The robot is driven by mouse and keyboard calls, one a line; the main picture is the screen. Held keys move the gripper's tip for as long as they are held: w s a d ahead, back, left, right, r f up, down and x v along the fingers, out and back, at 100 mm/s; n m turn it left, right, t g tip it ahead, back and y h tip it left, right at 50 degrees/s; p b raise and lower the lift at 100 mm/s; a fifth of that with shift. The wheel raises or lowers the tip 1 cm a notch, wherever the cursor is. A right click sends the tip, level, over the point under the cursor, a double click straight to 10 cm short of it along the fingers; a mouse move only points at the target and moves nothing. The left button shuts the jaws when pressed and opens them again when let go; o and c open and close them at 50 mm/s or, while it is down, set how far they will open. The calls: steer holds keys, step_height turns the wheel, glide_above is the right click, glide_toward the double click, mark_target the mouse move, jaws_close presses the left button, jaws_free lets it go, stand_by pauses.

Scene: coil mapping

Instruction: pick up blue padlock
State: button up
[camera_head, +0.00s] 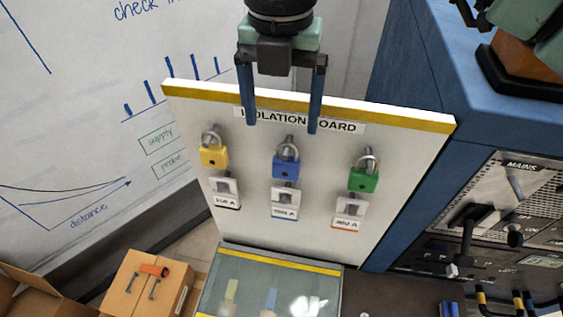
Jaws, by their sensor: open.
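The blue padlock (286,167) hangs by its metal shackle from a peg on the upright white isolation board (400,165), in the middle of the upper row. My gripper (281,126) is open and empty, with its two blue fingers pointing down. In the picture its fingertips are just above the padlock, one to each side of the shackle's line. The fingers cover part of the board's title. I cannot tell how far the fingertips are in front of the board.
A yellow padlock (214,156) hangs left and a green padlock (364,180) hangs right. Labelled switches sit below them. A glass-topped case (215,290) stands at the board's foot. Blue cabinet with levers (400,100) is at right; a cardboard box (135,290) is at lower left.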

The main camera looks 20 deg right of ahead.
mark_target(285, 164)
step_height(285, 164, down, 6)
steer(key=b, duration=0.2)
steer(key=shift+s+r+b, duration=0.1)
steer(key=shift+r+b, duration=0.05)
steer(key=shift+b, duration=0.15)
steer(key=f+b, duration=0.1)
steer(key=f, duration=0.2)
steer(key=f+b, duration=0.1)
steer(key=f, duration=0.1)
steer(key=shift+s+d+b, duration=0.2)
steer(key=shift+s+b, duration=0.15)
steer(key=shift+c, duration=0.2)
steer(key=shift+r, duration=0.1)
jaws_close()
